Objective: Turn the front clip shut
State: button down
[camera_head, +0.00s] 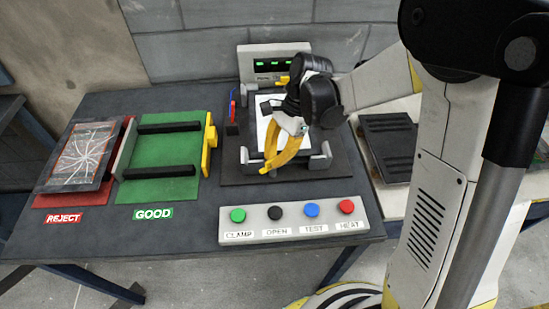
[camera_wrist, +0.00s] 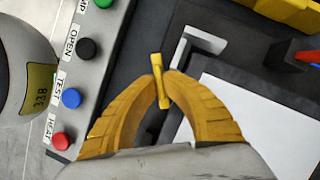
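The front clip (camera_wrist: 157,66) is a small yellow bar at the front edge of the fixture (camera_head: 232,172). In the wrist view it lies between my gripper's fingertips (camera_wrist: 162,80), which close in on it from both sides and seem to touch it. Its far end sticks out past the tips. In the head view my yellow gripper (camera_head: 266,168) hangs over the fixture's front edge and hides most of the clip. A white sheet-like panel (camera_head: 262,104) lies in the fixture between light corner brackets. Another yellow clip (camera_head: 283,79) shows at the back.
A button box (camera_head: 290,231) with green, black, blue and red buttons stands in front of the fixture. The green GOOD tray (camera_head: 160,153) is to the left. A cracked screen (camera_head: 82,155) lies on the red REJECT tray (camera_head: 60,200). A dark panel (camera_head: 388,145) lies at right.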

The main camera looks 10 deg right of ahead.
jog(key=n+g, duration=0.1)
jog(key=n, duration=0.2)
jog(key=n+h, duration=0.1)
jog(key=n, duration=0.1)
jog(key=shift+w+a+n+g, duration=0.1)
jog(key=shift+n+g, duration=0.3)
jog(key=shift+n+g+h, duration=0.3)
jog(key=shift+n+h, duration=0.7)
jog(key=shift+n, duration=1.2)
jog(key=shift+a, duration=0.1)
jog(key=c, duration=1.5)
grip_release()
jog(key=shift+c, duration=0.2)
